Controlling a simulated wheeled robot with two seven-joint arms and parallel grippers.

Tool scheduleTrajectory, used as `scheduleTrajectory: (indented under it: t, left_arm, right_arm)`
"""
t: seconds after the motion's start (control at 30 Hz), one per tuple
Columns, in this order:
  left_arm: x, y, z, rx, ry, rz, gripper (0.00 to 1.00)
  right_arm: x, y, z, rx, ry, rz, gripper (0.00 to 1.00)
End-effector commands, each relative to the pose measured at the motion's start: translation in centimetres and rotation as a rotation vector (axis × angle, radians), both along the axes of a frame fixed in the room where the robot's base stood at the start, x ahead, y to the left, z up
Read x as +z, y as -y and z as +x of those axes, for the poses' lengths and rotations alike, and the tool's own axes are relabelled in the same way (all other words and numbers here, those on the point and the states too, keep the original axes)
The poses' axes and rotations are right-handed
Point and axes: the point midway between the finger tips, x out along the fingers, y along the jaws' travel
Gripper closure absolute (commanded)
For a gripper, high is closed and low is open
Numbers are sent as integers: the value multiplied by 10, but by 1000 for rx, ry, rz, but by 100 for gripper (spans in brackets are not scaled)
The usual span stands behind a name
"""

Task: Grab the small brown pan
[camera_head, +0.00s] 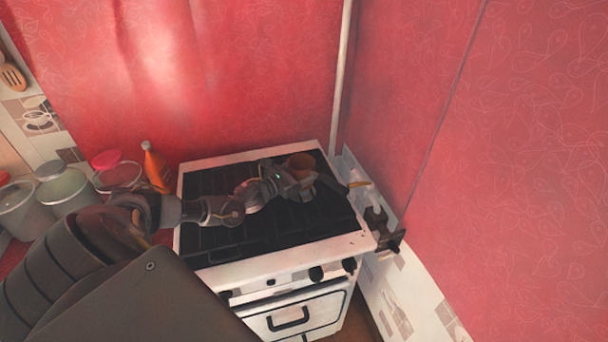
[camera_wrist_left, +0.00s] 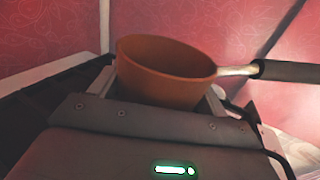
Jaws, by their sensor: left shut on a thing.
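The small brown pan (camera_head: 300,160) is at the back right of the stove top in the head view. In the left wrist view the pan (camera_wrist_left: 165,72) is large and near, its bowl upright with a slight tilt. Its metal and black handle (camera_wrist_left: 285,71) points right. My left gripper (camera_head: 303,178) reaches across the stove and is shut on the pan, with a finger on either side of the bowl in the wrist view. The bowl's lower part is hidden behind the gripper body. My right gripper is not in view.
The white stove (camera_head: 280,265) with dark grates lies under my left arm. Glass jars (camera_head: 65,190) and an orange bottle (camera_head: 156,168) stand left of it. A dark object (camera_head: 380,222) sits by its right edge. Red walls close off the back and right.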

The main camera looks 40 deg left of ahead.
Motion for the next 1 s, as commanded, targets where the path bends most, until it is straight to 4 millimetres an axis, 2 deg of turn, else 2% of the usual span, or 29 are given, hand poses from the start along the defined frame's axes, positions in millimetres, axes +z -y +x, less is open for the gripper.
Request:
scheduleTrajectory:
  t: [0.37, 0.63, 1.0]
  left_arm:
    - [9, -1, 1, 1, 5, -1, 68]
    - [30, -1, 1, 0, 6, 1, 68]
    - [70, 18, -27, -2, 5, -1, 68]
  right_arm:
    - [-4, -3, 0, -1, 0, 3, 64]
    - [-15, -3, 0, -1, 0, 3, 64]
    - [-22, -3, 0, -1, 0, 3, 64]
